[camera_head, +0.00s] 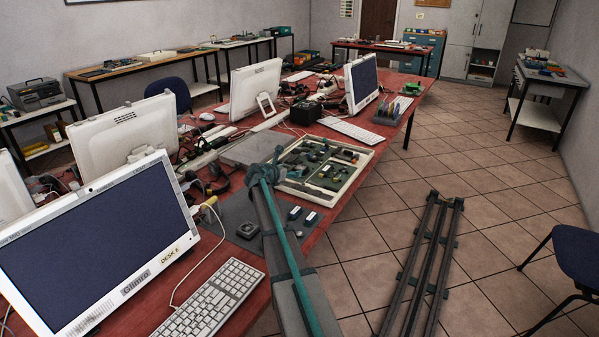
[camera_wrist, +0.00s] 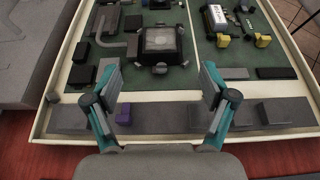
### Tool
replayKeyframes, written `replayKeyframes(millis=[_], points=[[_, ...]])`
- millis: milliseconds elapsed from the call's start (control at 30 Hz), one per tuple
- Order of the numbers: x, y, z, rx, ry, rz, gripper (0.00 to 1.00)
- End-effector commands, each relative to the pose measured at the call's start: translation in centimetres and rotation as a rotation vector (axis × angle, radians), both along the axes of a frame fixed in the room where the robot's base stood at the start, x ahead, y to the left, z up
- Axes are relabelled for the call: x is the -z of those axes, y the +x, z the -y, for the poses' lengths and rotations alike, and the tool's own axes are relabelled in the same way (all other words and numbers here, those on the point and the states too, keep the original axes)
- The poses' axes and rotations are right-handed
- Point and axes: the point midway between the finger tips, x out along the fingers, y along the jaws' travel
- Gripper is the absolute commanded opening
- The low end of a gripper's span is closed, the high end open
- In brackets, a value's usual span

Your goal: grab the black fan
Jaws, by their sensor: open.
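My gripper (camera_wrist: 163,98) is open and empty, its two teal and grey fingers spread above the near rim of a cream-edged tray (camera_wrist: 65,75). In the head view my gripper (camera_head: 268,165) is at the tray's left side. A small black square piece with a rounded middle (camera_head: 248,230) lies on the dark grey mat nearer the camera; it looks like a fan, but I cannot be sure. In the wrist view, a black square part with a pale centre (camera_wrist: 163,43) lies in the tray ahead of the fingers; I cannot tell whether it is a fan.
Grey blocks and a purple block (camera_wrist: 123,113) lie by the tray's near rim. A monitor (camera_head: 95,245) and a keyboard (camera_head: 212,298) stand at the left. A black box (camera_head: 305,113) sits behind the tray. Tiled floor (camera_head: 470,180) lies right of the red table.

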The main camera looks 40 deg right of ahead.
Motion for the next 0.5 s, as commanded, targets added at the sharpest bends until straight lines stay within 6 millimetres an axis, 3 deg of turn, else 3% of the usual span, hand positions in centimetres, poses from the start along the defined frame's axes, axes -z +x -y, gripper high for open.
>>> replayKeyframes(millis=[500], points=[[1.8, 1.8, 4.6, 0.001, 0.002, 0.002, 0.83]])
